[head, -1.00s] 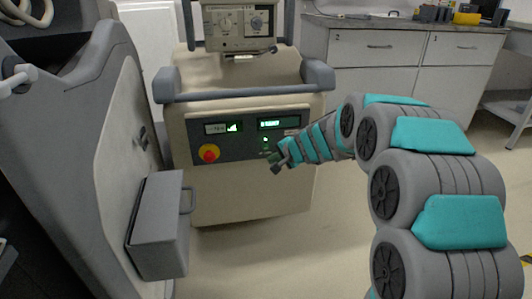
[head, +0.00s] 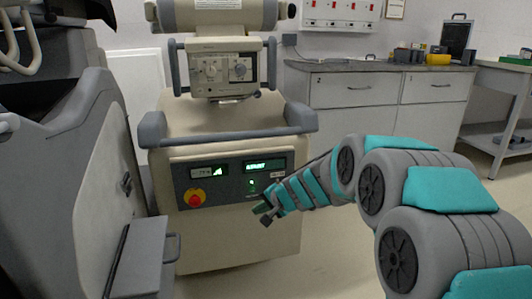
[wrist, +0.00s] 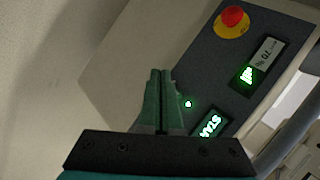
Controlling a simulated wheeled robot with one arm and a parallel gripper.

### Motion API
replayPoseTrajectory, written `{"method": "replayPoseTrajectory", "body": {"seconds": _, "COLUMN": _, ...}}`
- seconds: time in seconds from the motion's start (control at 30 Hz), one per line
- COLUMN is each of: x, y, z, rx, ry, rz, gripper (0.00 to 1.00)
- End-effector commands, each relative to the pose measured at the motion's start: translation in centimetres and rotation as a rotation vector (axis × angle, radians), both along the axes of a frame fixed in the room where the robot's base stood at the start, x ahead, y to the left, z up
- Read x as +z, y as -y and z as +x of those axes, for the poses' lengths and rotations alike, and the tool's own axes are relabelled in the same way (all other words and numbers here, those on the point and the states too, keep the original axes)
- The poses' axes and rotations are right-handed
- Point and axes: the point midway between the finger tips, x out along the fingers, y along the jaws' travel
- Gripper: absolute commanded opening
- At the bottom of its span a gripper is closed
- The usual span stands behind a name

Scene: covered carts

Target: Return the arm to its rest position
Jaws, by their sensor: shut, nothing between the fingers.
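My arm (head: 385,190), grey with teal covers, reaches in from the lower right in the head view. My gripper (head: 264,214) is at its end, in front of the lower right part of the cart's dark control panel (head: 228,187). In the wrist view my gripper (wrist: 160,72) has its two green fingers together with nothing between them. The panel (wrist: 215,75) shows beyond the fingers, with lit green displays and a green light. I cannot tell the exact gap between fingertips and panel.
The beige cart (head: 235,235) carries a red knob (head: 194,198) on a yellow disc and an upper control unit (head: 217,68). A grey machine with a box (head: 140,262) stands at left. Cabinets (head: 380,100) stand behind at right. Some floor is clear between.

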Motion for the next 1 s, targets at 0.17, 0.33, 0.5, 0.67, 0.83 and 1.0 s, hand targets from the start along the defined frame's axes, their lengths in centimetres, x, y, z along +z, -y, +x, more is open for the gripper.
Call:
{"method": "replayPoseTrajectory", "body": {"seconds": 0.17, "x": 2.3, "y": 0.7, "z": -8.3, "rx": 0.176, "ry": -0.043, "rz": -0.090, "gripper": 0.00}}
{"method": "replayPoseTrajectory", "body": {"seconds": 0.33, "x": 2.8, "y": 2.8, "z": -16.9, "rx": 0.326, "ry": -0.115, "rz": -0.200, "gripper": 0.00}}
{"method": "replayPoseTrajectory", "body": {"seconds": 0.5, "x": 2.4, "y": 6.4, "z": -25.5, "rx": 0.446, "ry": -0.215, "rz": -0.330, "gripper": 0.00}}
{"method": "replayPoseTrajectory", "body": {"seconds": 0.67, "x": 2.0, "y": 10.9, "z": -33.6, "rx": 0.529, "ry": -0.331, "rz": -0.462, "gripper": 0.00}}
{"method": "replayPoseTrajectory", "body": {"seconds": 0.83, "x": 1.6, "y": 15.7, "z": -40.7, "rx": 0.575, "ry": -0.455, "rz": -0.589, "gripper": 0.00}}
{"method": "replayPoseTrajectory", "body": {"seconds": 1.0, "x": 1.5, "y": 18.7, "z": -45.0, "rx": 0.592, "ry": -0.539, "rz": -0.662, "gripper": 0.00}}
